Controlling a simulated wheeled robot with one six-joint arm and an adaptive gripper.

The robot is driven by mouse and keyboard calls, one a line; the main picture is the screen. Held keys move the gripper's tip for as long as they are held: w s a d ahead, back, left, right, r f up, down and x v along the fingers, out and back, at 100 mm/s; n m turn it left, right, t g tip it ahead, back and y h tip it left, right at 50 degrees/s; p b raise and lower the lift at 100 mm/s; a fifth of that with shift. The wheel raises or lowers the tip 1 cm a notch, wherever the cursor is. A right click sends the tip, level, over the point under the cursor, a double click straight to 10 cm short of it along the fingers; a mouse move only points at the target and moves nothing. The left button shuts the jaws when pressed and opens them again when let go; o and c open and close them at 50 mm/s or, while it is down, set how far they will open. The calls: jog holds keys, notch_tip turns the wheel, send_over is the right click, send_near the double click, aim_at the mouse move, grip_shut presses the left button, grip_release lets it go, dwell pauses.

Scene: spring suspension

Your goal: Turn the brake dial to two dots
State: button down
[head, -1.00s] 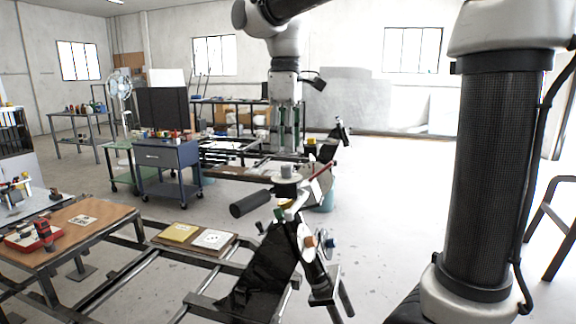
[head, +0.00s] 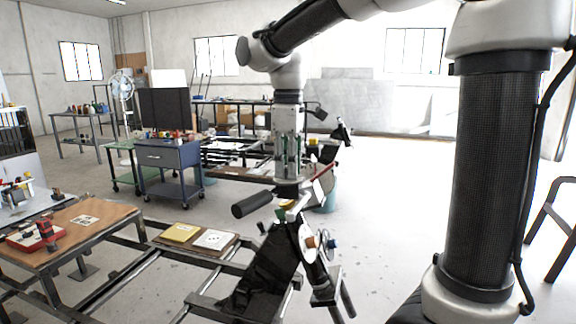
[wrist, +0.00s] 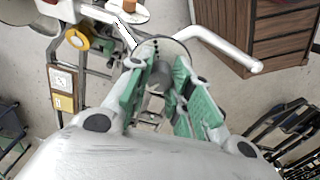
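In the head view my gripper (head: 289,172) points straight down over the brake dial (head: 288,189) on top of the black-framed rig. In the wrist view the green fingers of my gripper (wrist: 162,100) stand apart on either side of a grey knob (wrist: 157,76). The knob rises from a round, dark-rimmed dial face (wrist: 172,49). Small black dots show on the face beyond the knob, but the pointer and its setting cannot be read. I cannot tell whether either finger touches the knob.
White bars flank the dial; the right one (wrist: 225,50) ends in a free tip. A black cylinder (head: 252,204) and a red lever (head: 323,170) lie close to my gripper. A workbench (head: 75,228) stands at left, a blue cart (head: 170,155) behind.

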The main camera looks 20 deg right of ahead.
jog(key=shift+m, duration=0.5)
jog(key=m, duration=0.4)
jog(key=shift+m, duration=0.4)
jog(key=m, duration=0.5)
jog(key=shift+m+h, duration=0.3)
jog(key=shift+m, duration=0.1)
jog(key=c, duration=1.3)
grip_release()
jog(key=shift+o, duration=0.2)
jog(key=shift+r, duration=0.1)
